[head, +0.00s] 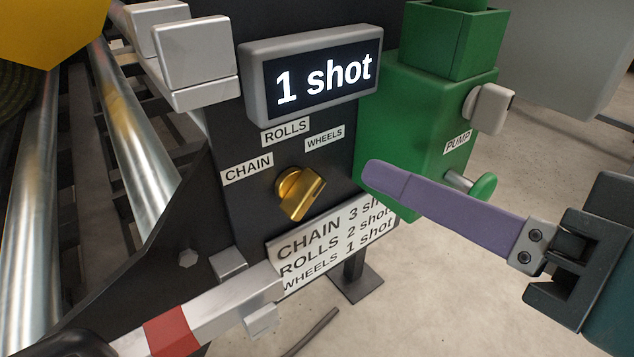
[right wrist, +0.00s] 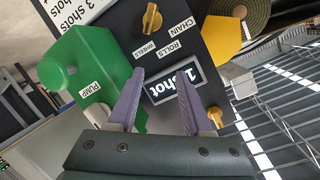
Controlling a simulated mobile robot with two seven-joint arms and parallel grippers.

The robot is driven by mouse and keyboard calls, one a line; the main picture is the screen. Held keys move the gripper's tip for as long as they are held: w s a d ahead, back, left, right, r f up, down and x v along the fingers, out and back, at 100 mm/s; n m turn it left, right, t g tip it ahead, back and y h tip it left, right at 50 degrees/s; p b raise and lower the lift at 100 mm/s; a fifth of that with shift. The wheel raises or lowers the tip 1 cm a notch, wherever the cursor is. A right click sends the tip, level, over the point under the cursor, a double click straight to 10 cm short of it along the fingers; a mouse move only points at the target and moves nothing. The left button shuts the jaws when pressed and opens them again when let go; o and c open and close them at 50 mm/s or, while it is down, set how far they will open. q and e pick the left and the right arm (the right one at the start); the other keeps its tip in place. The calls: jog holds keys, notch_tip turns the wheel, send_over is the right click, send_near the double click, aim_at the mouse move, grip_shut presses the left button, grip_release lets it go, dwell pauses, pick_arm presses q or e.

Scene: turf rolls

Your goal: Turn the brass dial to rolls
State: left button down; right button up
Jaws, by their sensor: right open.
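The brass dial (head: 300,194) sits on a dark panel below three labels: CHAIN (head: 247,168) at left, ROLLS (head: 286,132) at top, WHEELS (head: 325,138) at upper right. Its raised ridge slants up to the right, roughly toward WHEELS. The display (head: 311,76) above reads "1 shot". My right gripper (head: 375,176) has purple fingers and is right of the dial, apart from it; one finger hides the other in the head view. In the right wrist view the fingers stand apart and empty (right wrist: 160,84), with the dial (right wrist: 152,19) beyond them. My left gripper is not seen.
A green pump body (head: 415,120) stands right of the panel, close behind my right fingers. A printed chart (head: 330,245) lies below the dial. A white bar with a red band (head: 172,336) crosses lower left. Metal rollers (head: 130,140) fill the left.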

aim_at(312, 198)
notch_tip(312, 198, down, 9)
jog(key=m+t+y+b, duration=0.1)
jog(key=t+y+b, duration=0.1)
jog(key=b, duration=0.8)
jog(key=b+x, duration=0.3)
jog(key=x, duration=0.7)
jog(key=shift+s+a, duration=0.2)
jog(key=shift+w+a, duration=0.3)
jog(key=shift+w, duration=0.05)
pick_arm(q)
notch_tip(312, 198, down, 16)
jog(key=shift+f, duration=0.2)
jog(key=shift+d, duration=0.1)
pick_arm(e)
grip_shut()
